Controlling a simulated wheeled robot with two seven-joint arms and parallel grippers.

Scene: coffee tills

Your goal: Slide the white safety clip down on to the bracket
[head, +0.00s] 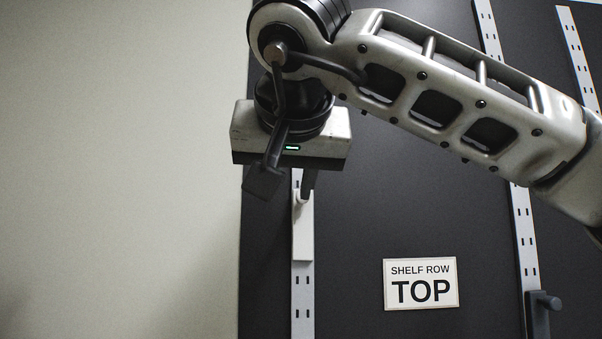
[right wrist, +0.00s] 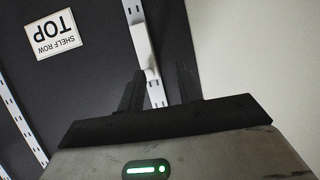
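The white safety clip (head: 303,232) is a narrow upright block on the left slotted rail (head: 303,310), with a small knob near its top. It also shows in the right wrist view (right wrist: 141,48). My right gripper (head: 306,188) hangs from above, just over the clip's top end. In the right wrist view its two dark fingers (right wrist: 161,74) stand apart, one on each side of the rail, with the clip's knob end close to the gap. I see no grip on the clip. A dark bracket (head: 538,314) with a peg sits on the right rail. My left gripper is not in view.
A sign reading "SHELF ROW TOP" (head: 421,284) is on the dark back panel (head: 360,225) between the rails. A right slotted rail (head: 524,230) runs beside it. A plain pale wall (head: 120,170) fills the left side.

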